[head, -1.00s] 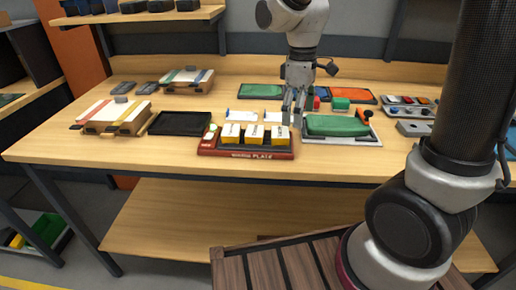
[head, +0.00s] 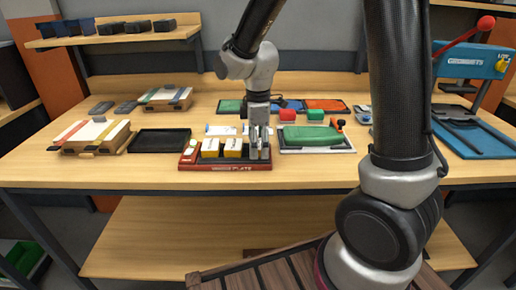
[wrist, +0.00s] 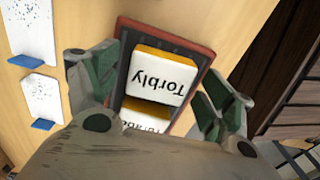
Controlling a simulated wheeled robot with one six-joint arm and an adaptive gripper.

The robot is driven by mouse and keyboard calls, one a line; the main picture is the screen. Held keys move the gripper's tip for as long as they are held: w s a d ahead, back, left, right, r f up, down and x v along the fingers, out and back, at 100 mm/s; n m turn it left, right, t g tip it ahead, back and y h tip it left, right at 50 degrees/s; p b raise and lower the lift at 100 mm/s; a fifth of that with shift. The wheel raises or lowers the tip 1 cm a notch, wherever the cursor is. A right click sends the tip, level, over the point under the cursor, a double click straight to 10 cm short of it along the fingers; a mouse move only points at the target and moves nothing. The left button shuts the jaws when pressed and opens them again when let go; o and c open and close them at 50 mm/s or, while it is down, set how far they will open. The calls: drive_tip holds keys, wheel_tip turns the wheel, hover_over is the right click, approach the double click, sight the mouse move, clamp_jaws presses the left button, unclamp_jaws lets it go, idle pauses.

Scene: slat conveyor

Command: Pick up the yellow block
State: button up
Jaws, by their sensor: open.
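A red tray lettered "PLATE" (head: 226,167) on the bench holds yellow blocks with white labels. Two blocks, the left one (head: 209,150) and the middle one (head: 232,150), show beside my gripper (head: 260,148). The gripper stands over the tray's right end, pointing down, and hides the right block in the head view. In the wrist view, a yellow block labelled "Torbly" (wrist: 161,77) lies between the spread fingers of my gripper (wrist: 158,95), with gaps on both sides. A second yellow block (wrist: 147,112) is partly hidden by my gripper's body.
A green block on a grey tray (head: 312,137) lies just right of the red tray. A black tray (head: 159,141) and a striped box (head: 92,136) stand left. The front bench strip is clear.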

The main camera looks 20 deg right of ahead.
sight(259, 143)
drive_tip(key=shift+f, duration=0.2)
drive_tip(key=c, duration=1.1)
drive_tip(key=shift+o, duration=0.2)
drive_tip(key=shift+r, duration=0.15)
wheel_tip(259, 143, up, 10)
drive_tip(key=shift+f, duration=0.1)
drive_tip(key=o, duration=0.4)
drive_tip(key=shift+c, duration=1.6)
drive_tip(key=shift+d, duration=0.1)
drive_tip(key=shift+c, duration=0.2)
